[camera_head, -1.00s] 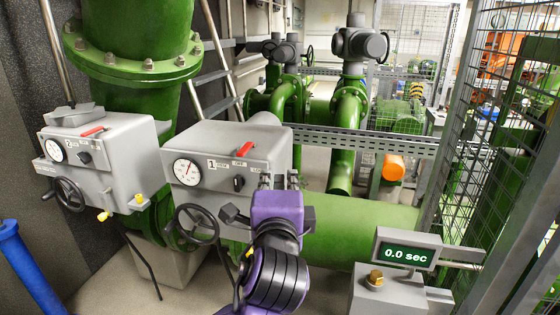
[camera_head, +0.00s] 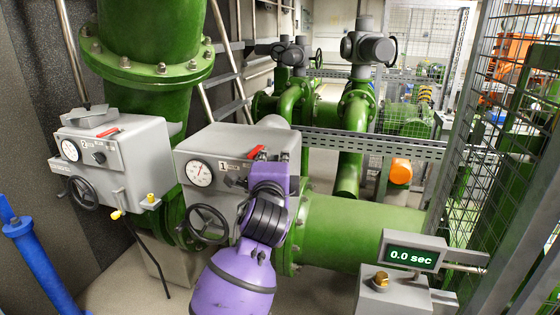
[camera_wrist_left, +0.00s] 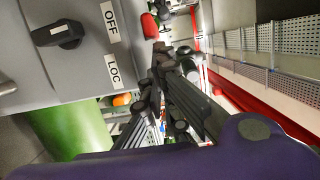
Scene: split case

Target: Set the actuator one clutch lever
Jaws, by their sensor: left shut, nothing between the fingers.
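The right-hand grey actuator box (camera_head: 205,145), marked 1, carries a round gauge (camera_head: 199,173), a black handwheel (camera_head: 208,223) and a red lever (camera_head: 255,153) on its top front edge. My left gripper (camera_head: 262,158) is at the box's right front, close to the red lever; my purple wrist hides part of the front. In the left wrist view the gripper's black fingers (camera_wrist_left: 160,62) are shut and empty. The red lever (camera_wrist_left: 150,25) shows just past their tips; contact cannot be told. A black selector knob (camera_wrist_left: 57,34) sits by the OFF and LOC labels. My right gripper is out of view.
A second grey actuator (camera_head: 115,145) with its own red lever stands to the left. A green pipe (camera_head: 355,228) runs right behind my arm. A timer box (camera_head: 410,252) reading 0.0 sec and a mesh fence (camera_head: 500,150) stand at right.

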